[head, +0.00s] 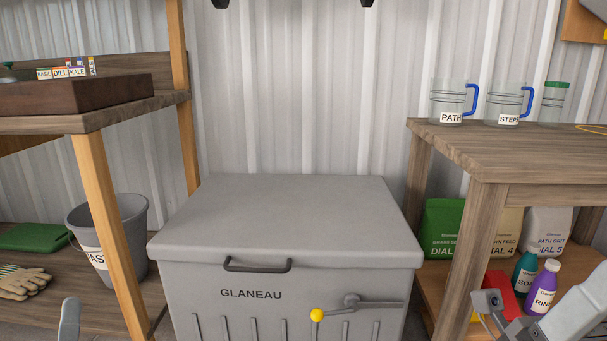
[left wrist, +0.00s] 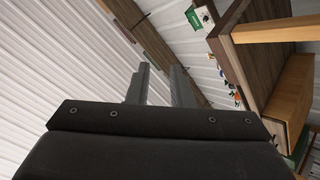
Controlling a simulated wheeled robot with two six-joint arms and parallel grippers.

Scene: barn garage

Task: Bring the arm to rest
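My left gripper (left wrist: 160,67) shows in the left wrist view with its two grey fingers apart and nothing between them. In the head view only a grey tip of my left gripper (head: 68,320) rises at the bottom left edge, in front of the lower shelf and touching nothing that I can see. My right arm (head: 578,308) enters the head view at the bottom right, in front of the right bench. The fingers of my right gripper cannot be made out there.
A closed grey GLANEAU chest (head: 285,215) stands in the middle against the corrugated wall. A wooden shelf unit (head: 85,122) with a grey bucket (head: 125,225) is at left. A wooden bench (head: 500,150) with labelled mugs (head: 450,100) is at right, bags and bottles below.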

